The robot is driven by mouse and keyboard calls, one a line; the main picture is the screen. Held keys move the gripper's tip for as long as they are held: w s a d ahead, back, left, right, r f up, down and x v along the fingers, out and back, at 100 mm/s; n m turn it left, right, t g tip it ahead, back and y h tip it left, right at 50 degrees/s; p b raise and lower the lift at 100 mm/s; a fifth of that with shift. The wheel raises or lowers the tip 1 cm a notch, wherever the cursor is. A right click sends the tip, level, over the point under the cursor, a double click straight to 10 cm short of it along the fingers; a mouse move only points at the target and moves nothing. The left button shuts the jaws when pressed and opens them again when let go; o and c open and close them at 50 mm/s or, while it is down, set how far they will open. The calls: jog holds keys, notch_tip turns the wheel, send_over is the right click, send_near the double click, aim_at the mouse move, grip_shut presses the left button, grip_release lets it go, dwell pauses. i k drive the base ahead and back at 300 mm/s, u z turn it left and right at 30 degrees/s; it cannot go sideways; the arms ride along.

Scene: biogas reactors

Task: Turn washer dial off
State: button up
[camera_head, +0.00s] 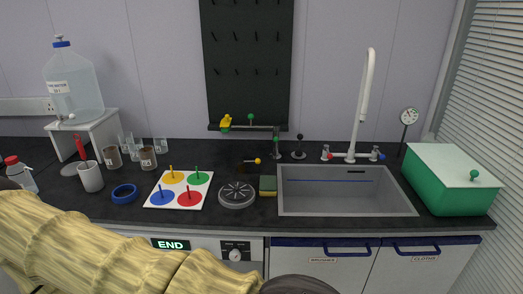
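The washer front (210,245) is white and sits under the dark counter, left of the sink cabinets. A green-lit display on it reads "END" (171,245). The washer dial (235,255) is a round white knob on a black panel right of the display. Small marks surround the knob, but its setting is too small to tell. My yellowish arm crosses the lower left and hides the lower part of the washer. The gripper's fingers are not in view, so I cannot tell their distance from the dial.
Above the washer, the counter holds a white board with coloured discs (180,189), a round grey disc (237,195) and a blue ring (124,194). The sink (345,208) and blue-handled cabinets (322,252) are to the right. A green box (452,182) stands at far right.

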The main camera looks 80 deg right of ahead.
aim_at(234, 256)
jog(key=z, duration=1.6)
jog(key=k, duration=1.15)
jog(key=z, duration=0.2)
jog(key=i, duration=0.7)
jog(key=z, duration=0.2)
